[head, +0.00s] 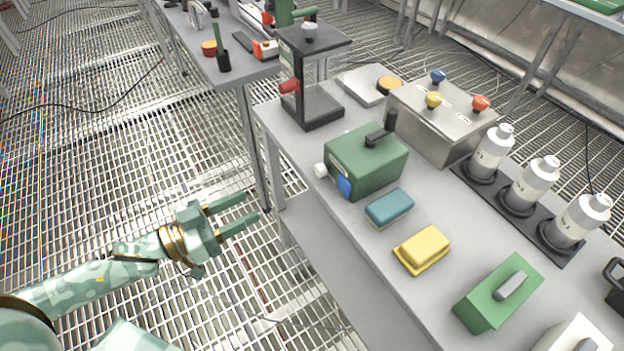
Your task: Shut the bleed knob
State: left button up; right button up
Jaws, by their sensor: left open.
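Several knobs are in view, and no readable label tells which is the bleed knob. A red knob (289,86) sticks out from the left side of a dark stand. A steel box (440,122) carries blue (438,75), yellow (433,99) and orange-red (480,103) knobs on top. My left gripper (250,207) is open and empty, left of the bench edge, apart from everything. My right gripper is out of view.
The grey bench (378,243) also holds a teal block (389,207), a yellow block (424,247), a green block with a grey handle (500,292) and several white bottles in a dark rack. Another bench stands behind. The grating floor (110,190) at left is mostly free.

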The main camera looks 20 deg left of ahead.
aim_at(316, 172)
pick_arm(q)
jog(key=b+x, duration=0.4)
jog(key=x, duration=1.1)
jog(key=shift+w+d, duration=0.2)
jog(key=shift+d, duration=0.05)
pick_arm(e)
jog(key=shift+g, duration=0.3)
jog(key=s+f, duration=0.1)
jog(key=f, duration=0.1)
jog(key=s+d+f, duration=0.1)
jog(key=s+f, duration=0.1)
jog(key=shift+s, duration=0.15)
pick_arm(q)
jog(key=shift+r, duration=0.1)
jog(key=c, duration=1)
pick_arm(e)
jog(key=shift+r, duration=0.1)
